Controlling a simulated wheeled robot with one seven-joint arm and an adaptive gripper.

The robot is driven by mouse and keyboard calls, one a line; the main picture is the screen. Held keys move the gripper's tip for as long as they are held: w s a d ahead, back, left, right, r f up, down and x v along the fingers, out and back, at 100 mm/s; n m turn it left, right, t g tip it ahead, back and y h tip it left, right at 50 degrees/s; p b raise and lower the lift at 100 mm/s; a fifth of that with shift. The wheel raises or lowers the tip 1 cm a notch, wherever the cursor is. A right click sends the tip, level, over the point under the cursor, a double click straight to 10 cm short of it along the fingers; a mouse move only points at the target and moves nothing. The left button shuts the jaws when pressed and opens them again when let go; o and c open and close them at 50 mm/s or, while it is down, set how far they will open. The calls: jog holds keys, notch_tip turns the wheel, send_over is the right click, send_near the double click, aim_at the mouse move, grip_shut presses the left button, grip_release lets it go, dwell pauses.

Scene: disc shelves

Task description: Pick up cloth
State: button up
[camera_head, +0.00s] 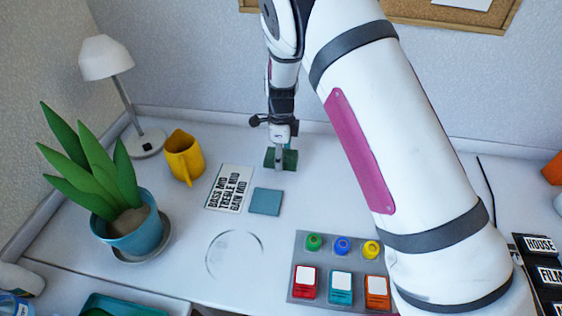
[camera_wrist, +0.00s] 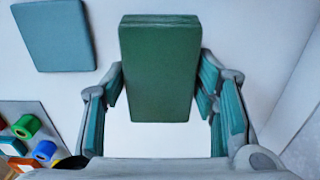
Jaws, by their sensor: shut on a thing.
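A thick green rectangular pad (camera_head: 291,159), which looks like a folded cloth, is at the back of the desk near the wall. In the wrist view the green cloth (camera_wrist: 158,60) lies between the teal-padded fingers of my gripper (camera_wrist: 161,85). My gripper (camera_head: 279,162) points straight down over it and is shut on it. I cannot tell whether the green cloth is clear of the desk. A flat blue-grey square (camera_head: 265,202) lies apart from it, nearer the front; it also shows in the wrist view (camera_wrist: 54,35).
A label card (camera_head: 229,187), yellow jug (camera_head: 184,157), lamp (camera_head: 107,58) and potted plant (camera_head: 132,236) stand left. A clear disc (camera_head: 234,254) lies in front. A grey tray (camera_head: 301,247) holds coloured pieces. The desk beside my gripper is bare.

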jog(key=s, duration=0.5)
jog(key=s+d, duration=0.1)
jog(key=s, duration=0.4)
jog(key=s+r+p, duration=0.1)
jog(key=s, duration=0.4)
jog(key=shift+s+d+r, duration=0.1)
jog(key=shift+s+d, duration=0.3)
